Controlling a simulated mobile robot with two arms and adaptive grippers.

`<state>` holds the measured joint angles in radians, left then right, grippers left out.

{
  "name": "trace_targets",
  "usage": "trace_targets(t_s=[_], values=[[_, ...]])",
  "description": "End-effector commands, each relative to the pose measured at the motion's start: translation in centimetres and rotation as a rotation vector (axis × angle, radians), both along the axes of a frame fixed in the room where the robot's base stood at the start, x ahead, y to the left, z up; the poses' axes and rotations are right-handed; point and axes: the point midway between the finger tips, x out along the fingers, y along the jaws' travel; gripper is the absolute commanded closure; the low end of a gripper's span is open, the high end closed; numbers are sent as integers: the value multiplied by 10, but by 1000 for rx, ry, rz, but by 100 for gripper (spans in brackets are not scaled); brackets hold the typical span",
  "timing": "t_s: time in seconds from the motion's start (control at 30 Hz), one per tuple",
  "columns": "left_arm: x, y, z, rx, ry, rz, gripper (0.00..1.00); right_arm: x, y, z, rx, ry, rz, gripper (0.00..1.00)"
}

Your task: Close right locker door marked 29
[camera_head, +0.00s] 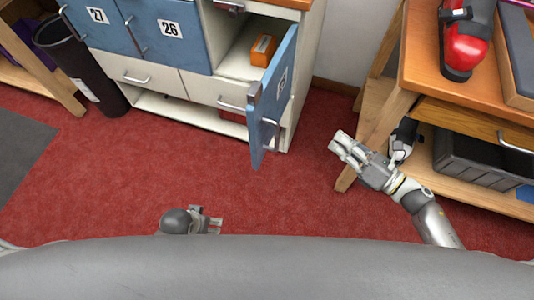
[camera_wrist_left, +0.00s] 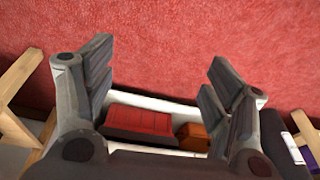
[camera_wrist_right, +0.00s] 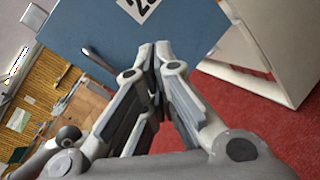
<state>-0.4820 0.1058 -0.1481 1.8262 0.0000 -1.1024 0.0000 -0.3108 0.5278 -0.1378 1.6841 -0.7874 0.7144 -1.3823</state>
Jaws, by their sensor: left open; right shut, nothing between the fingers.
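The right locker door (camera_head: 272,95) is blue and stands swung open, jutting out from the white cabinet (camera_head: 308,70). In the right wrist view the door (camera_wrist_right: 200,25) fills the top, with a label starting with 2, cut off by the frame edge. My right gripper (camera_head: 338,142) is shut and empty, to the right of the door and apart from it in the head view. My left gripper (camera_head: 216,221) is open and empty, low over the floor, away from the door.
An orange box (camera_head: 263,49) sits inside the open compartment. A wooden workbench (camera_head: 420,75) with a red-and-black tool (camera_head: 465,45) stands right, close to my right arm. A black bin (camera_head: 80,65) stands left. Red floor (camera_head: 130,170) lies clear in front.

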Motion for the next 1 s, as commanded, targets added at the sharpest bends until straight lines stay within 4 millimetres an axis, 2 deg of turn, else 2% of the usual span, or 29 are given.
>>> trace_targets(t_s=[0.1, 0.2, 0.37, 0.57, 1.0], values=[[7, 0, 14, -1, -20, 2, 24, -24, 26, 18, -155, -256, 176, 100], [8, 0, 27, -2, -27, 4, 24, -42, 39, 30, -242, -410, 276, 100], [8, 0, 39, -2, -30, 5, 24, -56, 50, 40, -301, -525, 347, 100], [8, 0, 36, -1, -28, 5, 24, -49, 69, 43, -303, -536, 353, 100], [5, 0, 3, 0, -10, 2, 24, -17, 153, 43, -301, -532, 349, 100]])
